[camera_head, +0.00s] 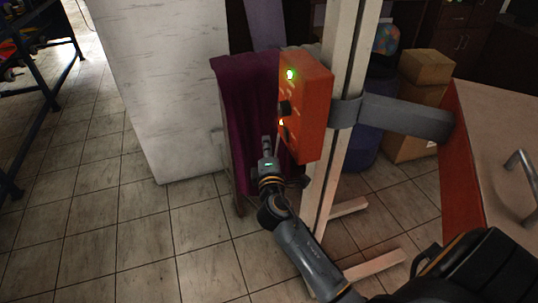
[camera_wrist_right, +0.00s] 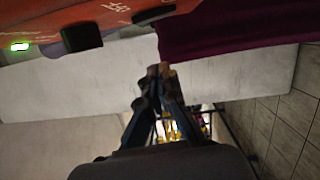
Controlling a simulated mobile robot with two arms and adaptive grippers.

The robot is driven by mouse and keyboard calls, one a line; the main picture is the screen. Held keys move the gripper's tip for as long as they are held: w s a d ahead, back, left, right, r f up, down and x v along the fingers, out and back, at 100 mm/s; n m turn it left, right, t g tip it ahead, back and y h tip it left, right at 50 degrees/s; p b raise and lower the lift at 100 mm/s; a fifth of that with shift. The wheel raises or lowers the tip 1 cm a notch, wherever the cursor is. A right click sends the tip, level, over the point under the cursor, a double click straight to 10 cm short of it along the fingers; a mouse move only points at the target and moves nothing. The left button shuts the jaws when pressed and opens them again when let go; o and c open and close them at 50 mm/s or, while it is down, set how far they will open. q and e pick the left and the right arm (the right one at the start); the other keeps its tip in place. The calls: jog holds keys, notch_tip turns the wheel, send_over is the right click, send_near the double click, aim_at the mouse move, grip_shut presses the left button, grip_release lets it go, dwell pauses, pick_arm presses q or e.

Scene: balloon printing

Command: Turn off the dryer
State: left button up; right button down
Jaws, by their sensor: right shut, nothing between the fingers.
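The dryer's orange control box (camera_head: 310,98) is fixed to a pale upright post. Its face has a lit green light (camera_head: 290,74), a dark knob (camera_head: 284,107) and a second dark control lower down, with a small glow between them. My right gripper (camera_head: 269,146) is shut and empty, just in front of the lower part of the box face. In the right wrist view, the shut fingertips (camera_wrist_right: 162,71) are apart from the orange box (camera_wrist_right: 40,18), below its dark controls (camera_wrist_right: 82,36). My left gripper is not in view.
A purple cloth (camera_head: 243,105) hangs behind the box. A grey bracket (camera_head: 405,117) runs from the post to the right. A white block (camera_head: 165,90) stands to the left. Cardboard boxes (camera_head: 425,68) stand behind.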

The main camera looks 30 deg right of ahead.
aim_at(285, 134)
jog(key=d, duration=0.1)
jog(key=d+p, duration=0.1)
jog(key=d, duration=0.2)
jog(key=shift+s+d+r, duration=0.1)
jog(key=shift+d+r, duration=0.05)
jog(key=shift+r, duration=0.1)
jog(key=shift+s+d+r+m+p, duration=0.15)
jog(key=shift+d+m+p, duration=0.15)
jog(key=shift+m+p, duration=0.15)
